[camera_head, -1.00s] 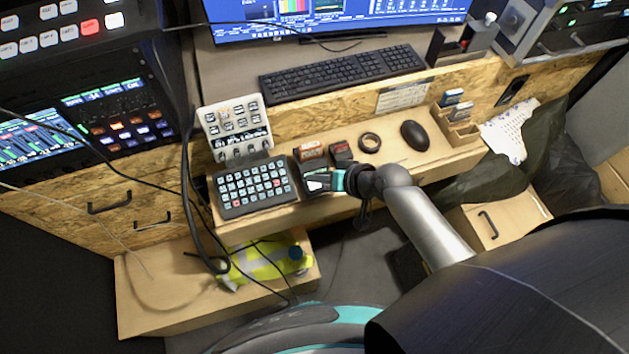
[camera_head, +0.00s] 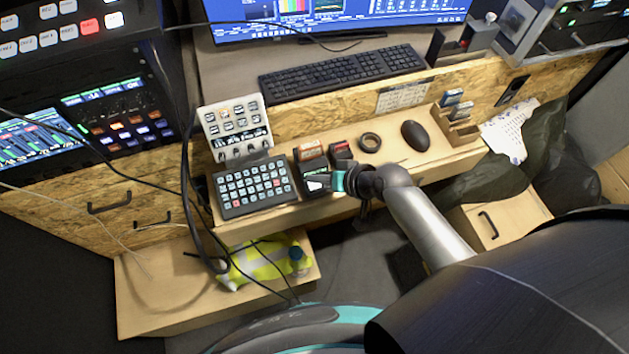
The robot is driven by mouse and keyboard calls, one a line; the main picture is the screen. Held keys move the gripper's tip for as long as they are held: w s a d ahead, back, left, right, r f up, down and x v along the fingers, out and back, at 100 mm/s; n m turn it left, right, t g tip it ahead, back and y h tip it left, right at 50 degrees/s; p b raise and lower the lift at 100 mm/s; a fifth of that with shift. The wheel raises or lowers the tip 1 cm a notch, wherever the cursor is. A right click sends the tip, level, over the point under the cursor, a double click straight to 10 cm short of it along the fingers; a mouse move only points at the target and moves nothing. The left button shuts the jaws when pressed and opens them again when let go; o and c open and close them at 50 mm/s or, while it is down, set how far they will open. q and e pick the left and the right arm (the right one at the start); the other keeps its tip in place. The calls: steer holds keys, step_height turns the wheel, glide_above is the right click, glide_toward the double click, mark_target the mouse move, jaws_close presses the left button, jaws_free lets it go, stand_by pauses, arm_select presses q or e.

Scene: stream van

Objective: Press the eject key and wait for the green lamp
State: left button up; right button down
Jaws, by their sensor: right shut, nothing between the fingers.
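My right gripper (camera_head: 314,183) is shut and empty, its fingertips over a small dark box (camera_head: 309,169) at the shelf's front edge, just right of the black key panel (camera_head: 253,187). The gripper covers much of this box, and I cannot tell whether the fingertips touch it. I cannot make out an eject key on it or a lit green lamp. My left gripper is not in view.
A button panel (camera_head: 236,128) leans behind the key panel. Two small cartridges (camera_head: 311,150), a tape ring (camera_head: 369,143) and a mouse (camera_head: 415,136) are on the shelf. A keyboard (camera_head: 342,74) is behind. Cables hang at left; a yellow vest (camera_head: 262,263) lies below.

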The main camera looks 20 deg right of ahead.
mark_target(318, 188)
steer(key=shift+f, duration=0.35)
steer(key=shift+f+b, duration=0.45)
stand_by(0.4)
steer(key=shift+r, duration=0.1)
steer(key=shift+r+p, duration=0.8)
steer(key=shift+p, duration=0.15)
step_height(318, 188, up, 5)
steer(key=p, duration=0.5)
stand_by(0.7)
